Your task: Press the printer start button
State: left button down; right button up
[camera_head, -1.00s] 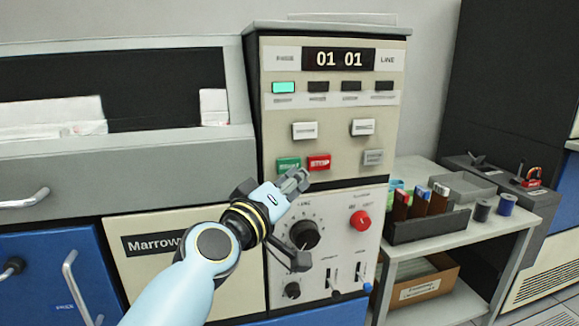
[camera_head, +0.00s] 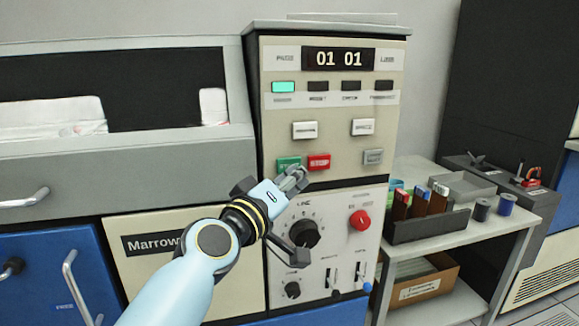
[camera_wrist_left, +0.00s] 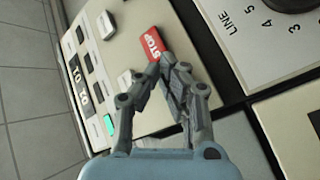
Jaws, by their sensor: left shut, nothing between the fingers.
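The green start button (camera_head: 288,163) is on the beige printer panel, left of the red STOP button (camera_head: 318,161). In the head view my left gripper (camera_head: 298,178) is in front of the panel, just below the green button and overlapping its lower edge. Its fingers are closed with nothing between them. In the wrist view the fingertips (camera_wrist_left: 168,66) are together beside the red STOP button (camera_wrist_left: 152,42), and the green button is hidden behind the fingers. I cannot tell whether the fingertips touch the button. My right gripper is not in view.
A display (camera_head: 338,59) reads 01 01 above a lit green lamp (camera_head: 283,87). White buttons and a grey button (camera_head: 373,157) are nearby. A black knob (camera_head: 305,233) and red knob (camera_head: 359,220) sit on the lower panel. A side table (camera_head: 440,228) stands right.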

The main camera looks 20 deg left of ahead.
pick_arm(q)
jog(key=shift+w+a, duration=0.1)
jog(key=shift+w, duration=0.05)
dwell(0.3)
jog(key=shift+w+a, duration=0.25)
jog(key=shift+w, duration=0.05)
dwell(0.3)
dwell(0.3)
jog(key=shift+s+d, duration=0.5)
jog(key=shift+s, duration=0.2)
